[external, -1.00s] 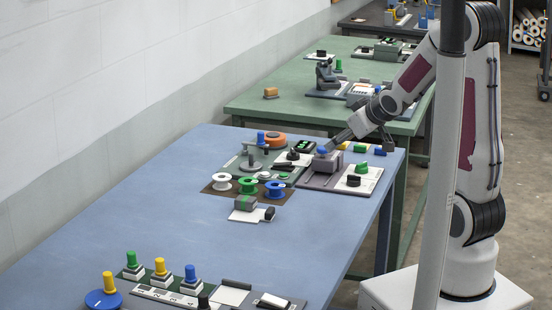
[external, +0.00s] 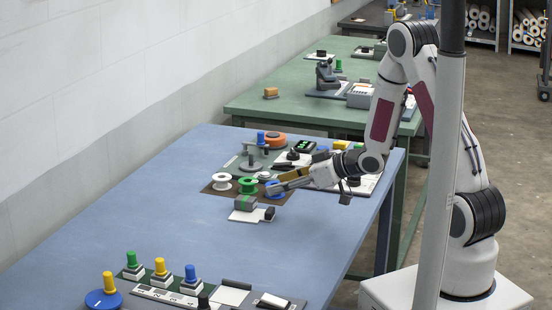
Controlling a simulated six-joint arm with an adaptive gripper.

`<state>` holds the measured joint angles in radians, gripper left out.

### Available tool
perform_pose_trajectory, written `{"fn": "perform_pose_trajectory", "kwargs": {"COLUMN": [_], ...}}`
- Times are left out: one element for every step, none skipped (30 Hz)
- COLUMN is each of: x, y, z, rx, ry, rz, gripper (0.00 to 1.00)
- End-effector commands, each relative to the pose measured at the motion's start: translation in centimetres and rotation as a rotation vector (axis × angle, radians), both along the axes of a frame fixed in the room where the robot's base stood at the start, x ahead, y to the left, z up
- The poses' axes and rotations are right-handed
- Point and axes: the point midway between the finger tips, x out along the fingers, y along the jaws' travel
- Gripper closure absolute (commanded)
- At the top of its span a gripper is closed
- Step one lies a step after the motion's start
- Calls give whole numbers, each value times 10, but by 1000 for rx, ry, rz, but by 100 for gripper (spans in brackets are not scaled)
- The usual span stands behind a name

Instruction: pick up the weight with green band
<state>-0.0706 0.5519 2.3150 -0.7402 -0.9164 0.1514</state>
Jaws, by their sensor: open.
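My gripper (external: 273,185) is open and empty above the blue table, pointing left.
A white spool (external: 222,180) shares the brown mat with the other spools. Behind are an orange disc (external: 274,141) and a dark tray with green buttons (external: 304,146). My arm hides much of the right-hand tray. The table's middle (external: 170,205) is clear.

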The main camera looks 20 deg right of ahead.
Motion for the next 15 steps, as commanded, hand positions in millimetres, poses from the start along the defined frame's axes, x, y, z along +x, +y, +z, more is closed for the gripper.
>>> {"fn": "perform_pose_trajectory", "kwargs": {"x": [-2, -3, -4, -5, -5, -6, -6, -7, -7, -7, -7, -7, -7, -7, -7], "y": [6, 9, 12, 14, 15, 17, 19, 19, 20, 20, 20, 20, 20, 20, 20], "z": [-7, -8, -10, -12, -13, -14, -14, -15, -16, -16, -16, -16, -15, -15, -15], "rx": [17, 27, 38, 46, 52, 60, 64, 66, 68, 69, 70, 70, 70, 70, 70], "ry": [3, 1, 1, 0, 0, -1, -1, -2, -1, -2, -2, -2, -2, -2, -2], "rz": [17, 26, 36, 42, 46, 53, 56, 59, 62, 62, 63, 63, 63, 63, 63], "gripper": [54, 54, 54, 54, 54, 54, 54, 54, 54, 54, 54, 54, 54, 54, 54]}}
